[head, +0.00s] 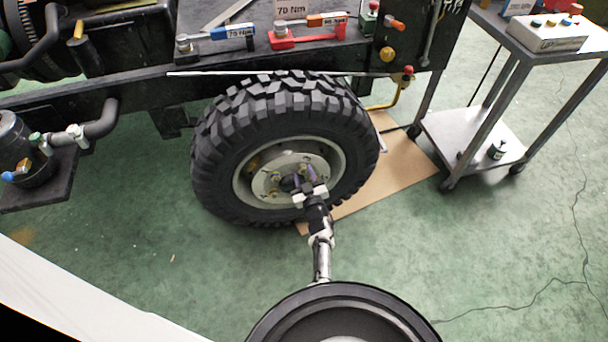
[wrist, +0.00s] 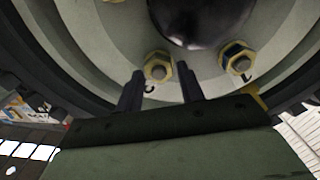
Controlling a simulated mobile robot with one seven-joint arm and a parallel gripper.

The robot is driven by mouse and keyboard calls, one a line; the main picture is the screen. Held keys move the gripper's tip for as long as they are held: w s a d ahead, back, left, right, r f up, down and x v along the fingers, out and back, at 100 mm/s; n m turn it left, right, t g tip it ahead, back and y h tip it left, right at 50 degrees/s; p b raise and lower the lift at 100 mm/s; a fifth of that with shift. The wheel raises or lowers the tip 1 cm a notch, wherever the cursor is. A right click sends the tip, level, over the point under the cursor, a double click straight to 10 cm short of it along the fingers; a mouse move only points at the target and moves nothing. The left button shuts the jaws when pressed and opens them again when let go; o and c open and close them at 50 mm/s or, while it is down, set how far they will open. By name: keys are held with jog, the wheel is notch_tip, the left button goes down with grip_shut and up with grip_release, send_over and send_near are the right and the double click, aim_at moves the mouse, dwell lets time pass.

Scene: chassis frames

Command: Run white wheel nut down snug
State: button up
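The wheel (head: 284,150) stands upright with its pale rim facing me. In the wrist view, one yellowish wheel nut (wrist: 158,67) sits on its stud near the dark hub dome (wrist: 200,15). A second nut (wrist: 238,60), brassy with a dark side, sits to its right. I cannot tell a clearly white nut from these. My gripper (head: 309,182) is in front of the lower right of the hub in the head view and hides part of it. In the wrist view its two dark fingers (wrist: 160,88) are apart and empty, with the first nut beyond the gap between them.
A black chassis rail (head: 135,88) runs above the wheel. Torque tools (head: 310,35) lie on top of it. A brown board (head: 400,165) lies under the wheel. A metal trolley (head: 475,135) stands at the right. The green floor in front is mostly clear.

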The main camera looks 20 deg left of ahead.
jog(key=p+v, duration=0.3)
jog(key=v, duration=1)
jog(key=shift+s+d, duration=0.3)
